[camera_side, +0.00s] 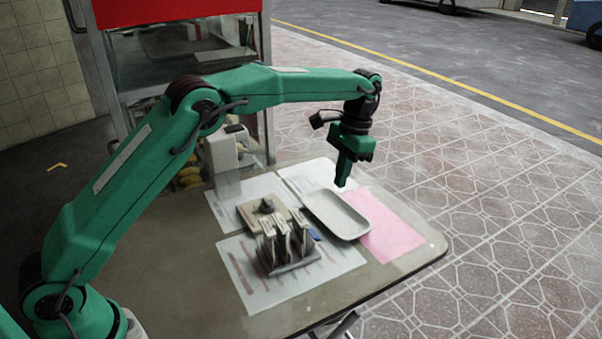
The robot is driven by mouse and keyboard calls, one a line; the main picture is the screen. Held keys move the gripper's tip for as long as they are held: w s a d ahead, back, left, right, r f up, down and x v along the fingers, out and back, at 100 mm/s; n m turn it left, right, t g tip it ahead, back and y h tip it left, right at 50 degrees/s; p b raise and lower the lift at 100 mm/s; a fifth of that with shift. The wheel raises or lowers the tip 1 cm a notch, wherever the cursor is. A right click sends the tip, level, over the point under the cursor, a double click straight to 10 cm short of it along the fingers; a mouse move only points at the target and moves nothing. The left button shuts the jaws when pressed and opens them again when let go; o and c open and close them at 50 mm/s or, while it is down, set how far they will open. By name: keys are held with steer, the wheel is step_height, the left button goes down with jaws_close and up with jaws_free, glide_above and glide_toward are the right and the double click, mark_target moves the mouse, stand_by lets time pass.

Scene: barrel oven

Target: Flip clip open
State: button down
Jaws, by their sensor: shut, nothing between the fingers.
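My gripper (342,181) points down above the far end of a pale oval tray, shut and with nothing between its fingers. A grey-beige fixture with several upright pieces (285,245) stands on a printed sheet near the middle of the table, to the left of and nearer than my gripper. A low beige block with a dark knob (265,207) sits just behind it. A small blue piece (314,234) lies at the fixture's right side. I cannot tell which of these is the clip, nor whether it is open.
The pale tray (338,214) lies right of the fixture, partly over a pink sheet (390,228). White printed sheets (245,285) cover much of the table (425,245). A white device (222,160) stands at the back left, before a glass-fronted cabinet (180,50). The table's right corner is clear.

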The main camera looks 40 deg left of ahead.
steer(key=shift+w+r, duration=0.25)
steer(key=shift+r, duration=0.15)
steer(key=shift+d, duration=0.1)
steer(key=s+a+r+n+t, duration=0.2)
steer(key=s+a+r+t, duration=0.35)
steer(key=s+r, duration=0.8)
steer(key=s+a+f+n+t, duration=0.1)
steer(key=s+a+f, duration=0.2)
steer(key=s, duration=0.7)
steer(key=s+a+f+n+t, duration=0.1)
steer(key=s+a+f, duration=0.2)
steer(key=s, duration=0.6)
steer(key=shift+s+a+t+h, duration=0.15)
steer(key=shift+s+t+h, duration=0.15)
steer(key=shift+s+t, duration=0.1)
